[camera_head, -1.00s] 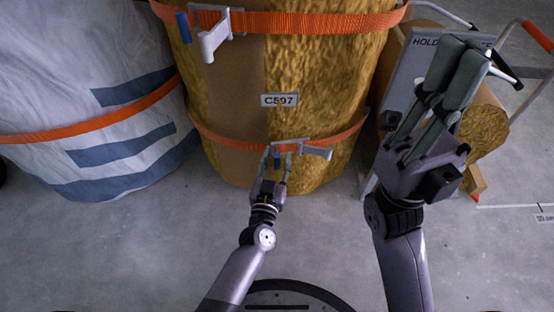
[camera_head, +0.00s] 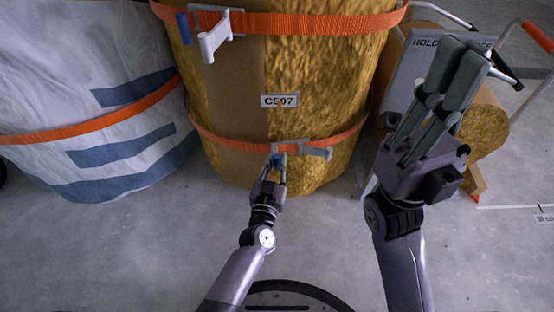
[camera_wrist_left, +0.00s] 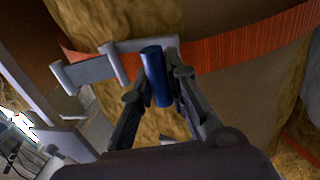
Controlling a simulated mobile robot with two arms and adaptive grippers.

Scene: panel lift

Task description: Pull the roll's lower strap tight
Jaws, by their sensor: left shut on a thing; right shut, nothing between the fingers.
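The large tan-brown roll (camera_head: 320,90) stands upright with a label reading C507. Its orange lower strap (camera_head: 230,143) runs around it and has a grey metal ratchet buckle (camera_head: 316,152) at the front. My left gripper (camera_head: 277,163) is at the buckle. In the left wrist view, the left gripper (camera_wrist_left: 160,78) is shut on a blue handle (camera_wrist_left: 155,75) beside the grey buckle (camera_wrist_left: 95,66) and the orange strap (camera_wrist_left: 245,65). My right gripper (camera_head: 455,75) is raised at the right, shut and empty, away from the strap.
A hand truck (camera_head: 540,38) and a grey HOLD sign (camera_head: 425,43) are at the right. The front floor is clear.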

